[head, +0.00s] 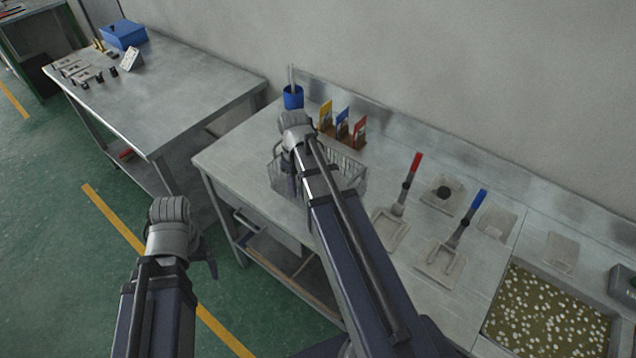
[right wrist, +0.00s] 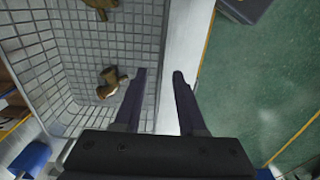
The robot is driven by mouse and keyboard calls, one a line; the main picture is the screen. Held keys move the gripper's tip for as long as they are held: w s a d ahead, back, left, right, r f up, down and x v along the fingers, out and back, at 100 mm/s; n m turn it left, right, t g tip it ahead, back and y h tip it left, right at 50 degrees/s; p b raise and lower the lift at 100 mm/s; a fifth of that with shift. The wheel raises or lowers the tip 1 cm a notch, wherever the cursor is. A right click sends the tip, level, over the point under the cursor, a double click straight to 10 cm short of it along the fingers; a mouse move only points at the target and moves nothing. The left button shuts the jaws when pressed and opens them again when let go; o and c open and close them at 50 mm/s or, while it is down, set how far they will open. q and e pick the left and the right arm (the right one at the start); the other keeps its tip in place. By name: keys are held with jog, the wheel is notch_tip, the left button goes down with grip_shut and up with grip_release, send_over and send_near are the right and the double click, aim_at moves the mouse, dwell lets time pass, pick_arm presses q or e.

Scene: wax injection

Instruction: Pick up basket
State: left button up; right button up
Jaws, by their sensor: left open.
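The wire basket (head: 350,178) stands on the metal table, partly hidden behind my right arm. In the right wrist view its mesh side (right wrist: 95,25) fills the left, with brownish pieces (right wrist: 110,82) inside. My right gripper (right wrist: 158,75) is open with nothing clamped between its fingers. Its left finger overlaps the basket's mesh wall and its right finger lies over the pale strip outside; I cannot tell whether they touch. In the head view this gripper (head: 289,185) points down at the basket's left end. My left gripper (head: 212,262) is open and empty over the floor, away from the basket.
Behind the basket are a blue cup (head: 293,97) and a wooden holder (head: 350,142) with coloured-handled tools. Red-handled (head: 412,170) and blue-handled (head: 470,215) tools lie to the right. A second table (head: 190,85) stands at left, with green floor in front.

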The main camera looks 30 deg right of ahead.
aim_at(299, 206)
jog(key=shift+f+b, duration=0.7)
jog(key=shift+f, duration=0.35)
jog(key=shift+f, duration=0.1)
jog(key=f+b, duration=0.5)
jog(key=shift+w, duration=0.2)
grip_shut()
dwell(0.6)
